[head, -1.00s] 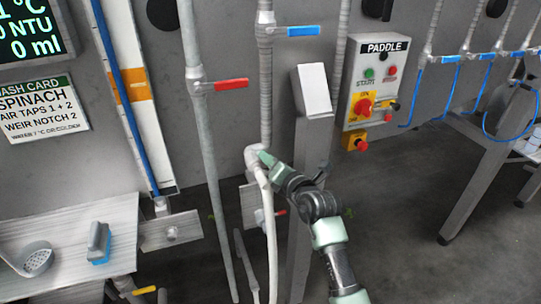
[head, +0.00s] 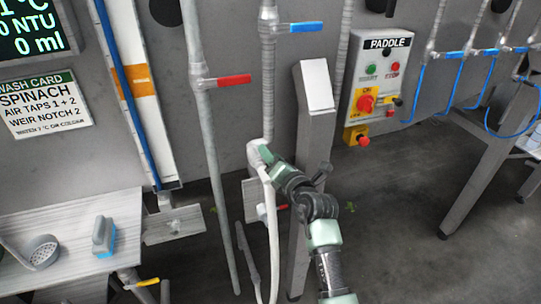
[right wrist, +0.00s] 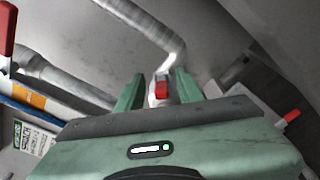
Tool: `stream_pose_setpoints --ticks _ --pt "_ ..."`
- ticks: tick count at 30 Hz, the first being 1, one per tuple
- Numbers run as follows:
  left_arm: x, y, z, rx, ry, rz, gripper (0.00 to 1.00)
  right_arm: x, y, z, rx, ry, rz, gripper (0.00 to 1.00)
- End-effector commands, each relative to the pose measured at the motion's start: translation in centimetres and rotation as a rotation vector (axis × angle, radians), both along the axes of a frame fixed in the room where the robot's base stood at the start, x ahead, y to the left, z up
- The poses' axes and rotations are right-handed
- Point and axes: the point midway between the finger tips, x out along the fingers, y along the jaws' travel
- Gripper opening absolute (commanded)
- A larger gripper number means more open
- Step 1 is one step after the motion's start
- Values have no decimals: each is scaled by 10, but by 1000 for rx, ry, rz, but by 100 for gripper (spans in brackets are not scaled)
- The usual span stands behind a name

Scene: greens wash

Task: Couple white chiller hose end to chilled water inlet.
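The white chiller hose (head: 273,235) rises from the floor to my right gripper (head: 266,157) at the foot of a grey vertical pipe. That pipe has a blue-handled valve (head: 306,27). In the right wrist view, my right gripper (right wrist: 160,88) has its green fingers on both sides of the white hose end (right wrist: 153,99), which carries a red piece. It looks shut on the hose end. The hose end is at the mouth of the pipe (right wrist: 165,50), apparently the inlet. Whether they are joined is hard to tell. My left gripper is out of view.
A red-handled pipe (head: 205,120) stands just left. A grey post with a slanted top (head: 312,130) stands close right, behind my arm. A PADDLE control box (head: 378,85) is on the wall. A bench with a ladle (head: 40,251) and a blue brush (head: 103,237) is left.

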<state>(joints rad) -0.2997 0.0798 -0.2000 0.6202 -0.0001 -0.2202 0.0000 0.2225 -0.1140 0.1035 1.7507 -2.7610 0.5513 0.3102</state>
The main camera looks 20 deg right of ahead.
Motion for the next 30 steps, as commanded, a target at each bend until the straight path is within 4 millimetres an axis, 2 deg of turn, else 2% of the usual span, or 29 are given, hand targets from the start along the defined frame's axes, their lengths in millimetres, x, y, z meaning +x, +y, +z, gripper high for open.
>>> stream_pose_setpoints --ticks 9,15,30 --pt "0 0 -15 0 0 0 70 -49 -6 2 2 -1 -2 36" --pt "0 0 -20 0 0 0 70 -71 -9 6 1 -1 -1 36" --pt "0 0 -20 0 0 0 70 -74 -9 8 1 -3 0 36"
